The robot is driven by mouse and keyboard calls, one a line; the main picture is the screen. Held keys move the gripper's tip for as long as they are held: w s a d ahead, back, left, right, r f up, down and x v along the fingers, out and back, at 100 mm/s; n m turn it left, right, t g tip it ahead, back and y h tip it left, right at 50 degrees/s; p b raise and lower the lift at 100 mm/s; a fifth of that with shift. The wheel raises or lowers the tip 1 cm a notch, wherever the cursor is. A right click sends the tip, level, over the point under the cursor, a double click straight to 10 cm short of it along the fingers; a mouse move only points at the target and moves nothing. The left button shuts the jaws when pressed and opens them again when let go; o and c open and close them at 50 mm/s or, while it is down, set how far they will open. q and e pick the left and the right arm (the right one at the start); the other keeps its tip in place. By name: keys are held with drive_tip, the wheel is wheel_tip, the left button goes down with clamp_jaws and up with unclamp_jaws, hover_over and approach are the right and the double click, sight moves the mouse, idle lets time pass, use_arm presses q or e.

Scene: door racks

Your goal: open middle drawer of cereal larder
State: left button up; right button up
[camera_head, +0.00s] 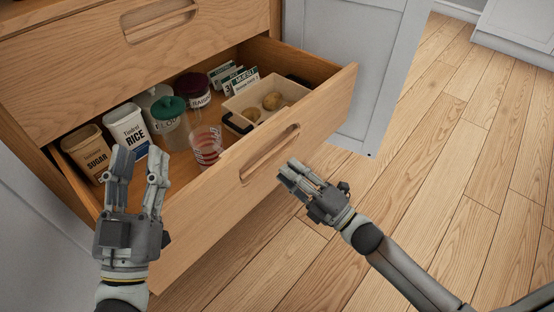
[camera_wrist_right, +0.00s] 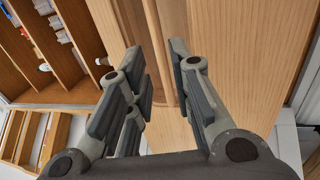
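A wooden drawer (camera_head: 318,118) of the larder is pulled open in the head view, with a long handle slot (camera_head: 268,153) cut in its front. My right gripper (camera_head: 290,174) is just outside the drawer front, below and right of the slot. In the right wrist view (camera_wrist_right: 157,62) its fingers are apart, with wood panel beyond and nothing visible between them. I cannot tell whether the tips touch the wood. My left gripper (camera_head: 140,165) is open and empty, fingers up, in front of the drawer's left end, hiding part of it.
The drawer holds a sugar tin (camera_head: 87,152), a rice tin (camera_head: 127,130), lidded jars (camera_head: 170,118), a glass (camera_head: 206,146) and a tray (camera_head: 283,92). A closed drawer (camera_head: 75,62) is above. A grey door panel (camera_head: 365,60) stands to the right. Wood floor (camera_head: 450,150) is clear.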

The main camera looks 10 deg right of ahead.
drive_tip(key=shift+v, duration=2.3)
